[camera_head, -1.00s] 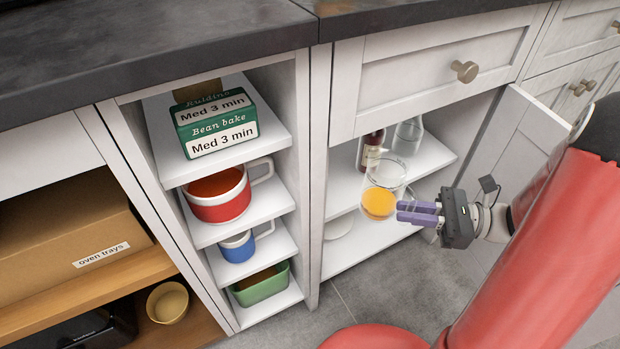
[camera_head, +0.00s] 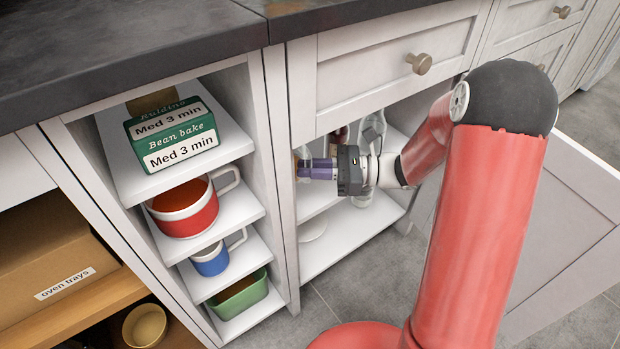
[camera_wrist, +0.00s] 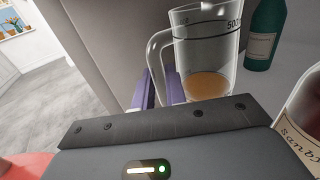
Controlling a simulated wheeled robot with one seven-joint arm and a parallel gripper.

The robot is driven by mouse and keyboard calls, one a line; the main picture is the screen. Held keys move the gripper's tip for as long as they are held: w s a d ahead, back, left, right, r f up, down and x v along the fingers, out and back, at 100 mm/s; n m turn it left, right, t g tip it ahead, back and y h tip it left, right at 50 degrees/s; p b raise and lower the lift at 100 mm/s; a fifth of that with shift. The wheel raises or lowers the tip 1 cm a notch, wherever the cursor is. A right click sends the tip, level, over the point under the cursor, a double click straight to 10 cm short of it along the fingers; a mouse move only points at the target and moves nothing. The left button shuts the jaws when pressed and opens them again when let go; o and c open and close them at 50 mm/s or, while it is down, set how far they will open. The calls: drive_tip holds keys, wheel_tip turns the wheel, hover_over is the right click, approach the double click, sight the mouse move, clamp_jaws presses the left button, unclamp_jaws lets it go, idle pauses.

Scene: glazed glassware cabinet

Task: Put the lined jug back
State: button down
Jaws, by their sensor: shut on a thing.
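The lined jug is clear glass with dark lines, a "500" mark and orange liquid in it; it shows upright in the wrist view (camera_wrist: 210,62). My gripper (camera_wrist: 160,88) has its purple fingers either side of the jug's glass handle and is shut on it. In the head view my gripper (camera_head: 305,168) is inside the open cabinet, near its left side wall. There the jug is almost wholly hidden behind the fingers and the cabinet's frame. I cannot tell whether its base touches a shelf.
A green bottle (camera_wrist: 264,38) stands just beyond the jug, and a labelled bottle (camera_wrist: 302,115) is close at right. A clear glass vessel (camera_head: 372,128) is behind my wrist. A pale dish (camera_head: 313,228) lies on the cabinet floor. The cabinet door (camera_head: 570,200) stands open at right.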

sight(310, 180)
drive_tip(key=shift+w+a+f+b, duration=0.15)
drive_tip(key=shift+f+b, duration=0.2)
drive_tip(key=shift+f, duration=1.4)
drive_tip(key=shift+f, duration=0.15)
drive_tip(key=c, duration=1.4)
unclamp_jaws()
drive_tip(key=shift+c, duration=0.2)
